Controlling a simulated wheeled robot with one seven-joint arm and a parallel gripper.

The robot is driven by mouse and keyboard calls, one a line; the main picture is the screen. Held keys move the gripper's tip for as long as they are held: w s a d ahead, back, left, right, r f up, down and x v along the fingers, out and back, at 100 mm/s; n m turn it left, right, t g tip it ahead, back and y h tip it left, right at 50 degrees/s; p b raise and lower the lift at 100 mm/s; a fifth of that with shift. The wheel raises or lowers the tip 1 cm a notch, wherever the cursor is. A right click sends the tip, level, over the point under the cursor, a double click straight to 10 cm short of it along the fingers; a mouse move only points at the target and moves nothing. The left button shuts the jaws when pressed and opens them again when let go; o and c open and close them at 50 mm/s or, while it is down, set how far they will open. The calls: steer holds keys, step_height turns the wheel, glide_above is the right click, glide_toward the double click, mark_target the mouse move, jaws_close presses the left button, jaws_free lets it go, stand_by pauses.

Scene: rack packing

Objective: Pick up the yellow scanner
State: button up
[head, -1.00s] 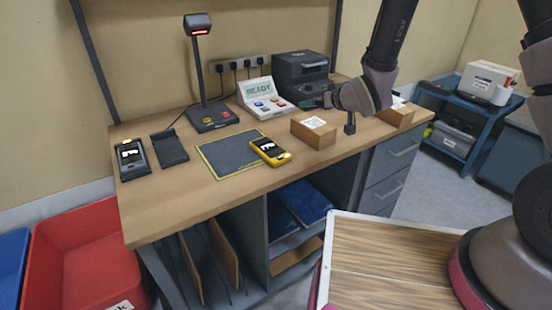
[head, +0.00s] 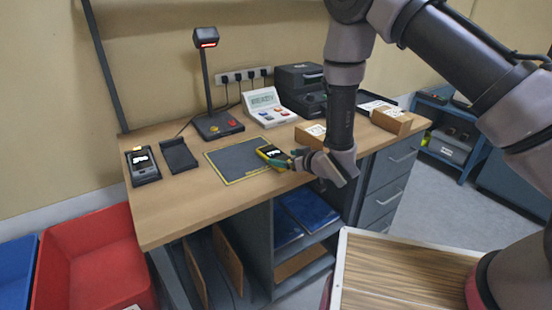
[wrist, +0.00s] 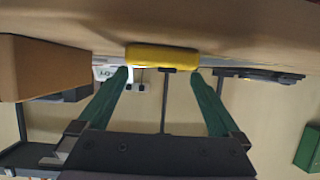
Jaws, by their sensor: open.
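The yellow scanner (head: 270,154) lies on the desk at the right edge of the grey mat (head: 238,160), its dark screen facing up. In the wrist view the yellow scanner (wrist: 162,57) shows end-on, just beyond the fingertips and centred between them. My gripper (head: 291,159) is low over the desk, right of the scanner and partly covering its near end. In the wrist view my gripper (wrist: 161,75) has its green fingers spread, with nothing held between them. I cannot tell whether a finger touches the scanner.
A cardboard box (head: 310,134) stands close behind my gripper, and another box (head: 392,121) is farther right. A scanner stand (head: 212,125), a display unit (head: 268,106) and a dark printer (head: 301,90) stand at the back. A grey handheld device (head: 142,165) is at left.

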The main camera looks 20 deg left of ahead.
mark_target(277, 156)
steer(key=x, duration=0.4)
steer(key=shift+w+a, duration=0.15)
steer(key=shift+w, duration=0.05)
steer(key=c, duration=1.3)
